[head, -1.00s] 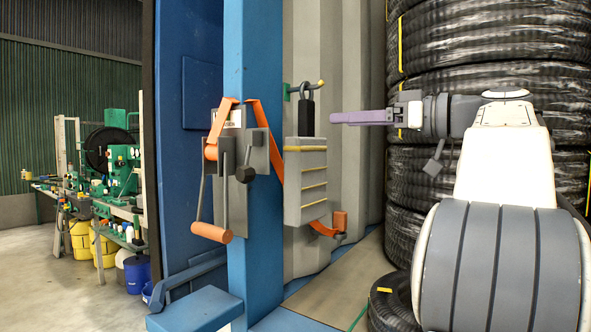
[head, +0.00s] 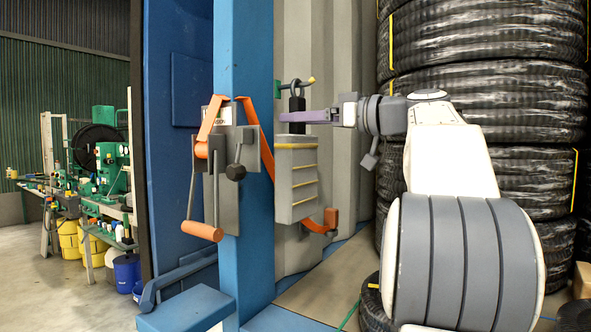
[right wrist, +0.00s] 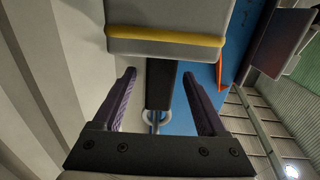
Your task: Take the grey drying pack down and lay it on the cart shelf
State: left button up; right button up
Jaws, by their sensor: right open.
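The grey drying pack (head: 296,190), a ribbed block with yellow bands, hangs upright against the corrugated wall. Its black neck (head: 297,103) ends in a ring on a green, yellow-tipped hook (head: 308,82). My right gripper (head: 285,117) has its purple fingers at the neck, just above the block. In the right wrist view, the fingers of the right gripper (right wrist: 159,76) stand open on both sides of the black neck (right wrist: 161,88), with gaps on each side. My left gripper is not in view. I cannot make out a cart shelf.
A blue post (head: 245,60) with a ratchet and orange strap (head: 266,155) stands close left of the pack. Stacked black hose coils (head: 490,100) rise on the right. A workbench (head: 95,215) with green machines is far left, beyond open floor.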

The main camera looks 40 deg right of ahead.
jog(key=shift+b, duration=0.55)
dwell(0.7)
grip_shut()
dwell(0.4)
dwell(1.4)
